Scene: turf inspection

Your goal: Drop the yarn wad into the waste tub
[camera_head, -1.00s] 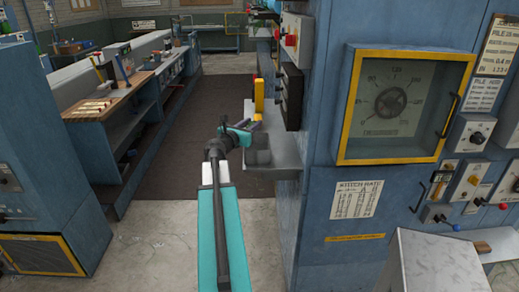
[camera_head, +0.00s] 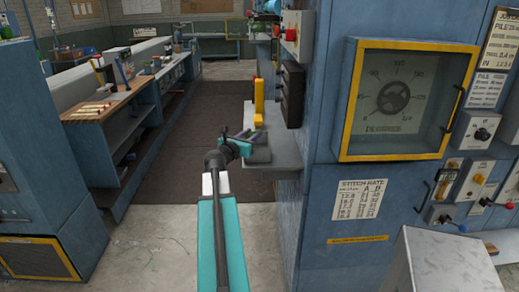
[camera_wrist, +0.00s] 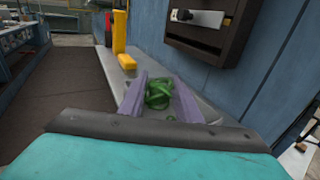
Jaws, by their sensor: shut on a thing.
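The yarn wad (camera_wrist: 158,93) is a green tangled bundle between the two lavender fingers of my gripper (camera_wrist: 159,86) in the wrist view. My gripper is shut on it, over or close to a grey ledge. In the head view, my gripper (camera_head: 250,134) is at the end of the teal arm, beside the blue machine, and the wad cannot be made out there. A dark grey shape next to the gripper is too small to tell apart. I cannot identify the waste tub in either view.
The grey ledge (camera_head: 284,150) juts from the blue machine (camera_head: 318,120) on the right. A yellow upright part (camera_head: 259,95) stands on it beyond my gripper; it also shows in the wrist view (camera_wrist: 120,32). A workbench (camera_head: 107,106) runs along the left. The dark floor mat (camera_head: 192,140) between is clear.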

